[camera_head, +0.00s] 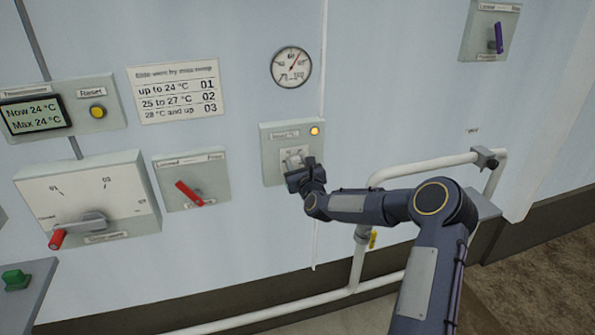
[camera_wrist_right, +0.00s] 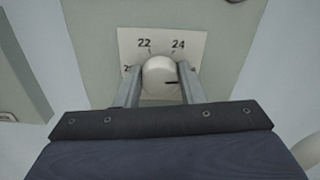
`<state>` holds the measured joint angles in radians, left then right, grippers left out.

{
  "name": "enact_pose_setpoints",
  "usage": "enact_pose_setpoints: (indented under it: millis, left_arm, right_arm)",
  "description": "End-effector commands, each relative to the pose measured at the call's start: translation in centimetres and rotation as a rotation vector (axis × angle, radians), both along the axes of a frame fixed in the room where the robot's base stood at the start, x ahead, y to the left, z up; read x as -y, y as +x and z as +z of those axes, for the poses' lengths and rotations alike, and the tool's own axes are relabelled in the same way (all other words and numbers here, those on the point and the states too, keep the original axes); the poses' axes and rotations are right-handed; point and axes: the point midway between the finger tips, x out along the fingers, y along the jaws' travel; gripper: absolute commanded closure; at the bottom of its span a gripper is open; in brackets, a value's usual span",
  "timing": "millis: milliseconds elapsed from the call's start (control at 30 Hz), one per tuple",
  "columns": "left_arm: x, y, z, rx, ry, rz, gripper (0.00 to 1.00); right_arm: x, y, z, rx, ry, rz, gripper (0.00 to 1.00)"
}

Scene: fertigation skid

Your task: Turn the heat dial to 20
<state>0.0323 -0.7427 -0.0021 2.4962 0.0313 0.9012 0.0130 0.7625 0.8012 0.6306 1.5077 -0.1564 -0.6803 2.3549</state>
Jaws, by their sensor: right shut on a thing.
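The heat dial is a round white knob (camera_wrist_right: 159,76) on a pale scale plate (camera_wrist_right: 190,45) in the right wrist view. The plate reads 22 and 24 along the top. A label at the left is partly covered by a finger, and the right side is partly hidden. A short black mark on the knob points to the right. My right gripper (camera_wrist_right: 160,82) is shut on the knob, one finger on each side. In the head view my right gripper (camera_head: 299,168) is at the grey dial box (camera_head: 272,149) and covers part of the plate. My left gripper is out of view.
An orange lamp (camera_head: 315,131) shows on the dial box. A gauge (camera_head: 291,67) hangs above it. To the left are a red-handled switch (camera_head: 189,193), a larger selector panel (camera_head: 85,192) and a display (camera_head: 34,117) reading Now 24 °C. A white pipe (camera_head: 425,166) runs at the right.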

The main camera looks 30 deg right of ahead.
Motion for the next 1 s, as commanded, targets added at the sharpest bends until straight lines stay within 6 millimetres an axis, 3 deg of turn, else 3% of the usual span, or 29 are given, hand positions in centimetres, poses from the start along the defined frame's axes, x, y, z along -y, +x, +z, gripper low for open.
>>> enact_pose_setpoints:
  millis: [33,400,1000]
  left_arm:
    - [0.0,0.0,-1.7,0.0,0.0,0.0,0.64]
    - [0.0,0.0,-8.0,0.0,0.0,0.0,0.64]
    - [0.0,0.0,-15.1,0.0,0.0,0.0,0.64]
  right_arm:
    - [0.0,0.0,-0.7,-0.004,-0.035,0.001,0.87]
    - [-0.2,0.0,-0.8,-0.082,-0.365,0.001,0.87]
    - [-0.4,0.1,-0.6,-0.218,-0.918,0.001,0.87]
